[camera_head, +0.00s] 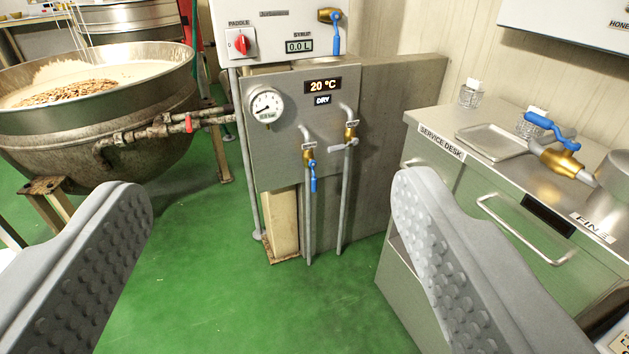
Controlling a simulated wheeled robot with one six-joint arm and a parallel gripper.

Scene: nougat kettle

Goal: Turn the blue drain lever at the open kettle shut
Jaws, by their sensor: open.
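A large open steel kettle (100,140) with a pale mix and brown nuts in it stands at the left. Its side pipe carries a small red handle (188,122). Three blue levers show: one (313,178) hangs down at a brass valve on the panel's left pipe, one (336,41) hangs below the syrup valve, and one (552,131) lies slanted on a brass valve over the service desk. I cannot tell which is the drain lever. My gripper (272,205) is open and empty, its two grey fingers at the lower left and right, apart from all levers.
The grey panel (277,160) holds a gauge (266,105), a "20 °C" and "DRY" display and a second pipe with a pale lever (344,145). The service desk (420,165) with a tray (492,141) stands right. Green floor (240,290) is clear in the middle.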

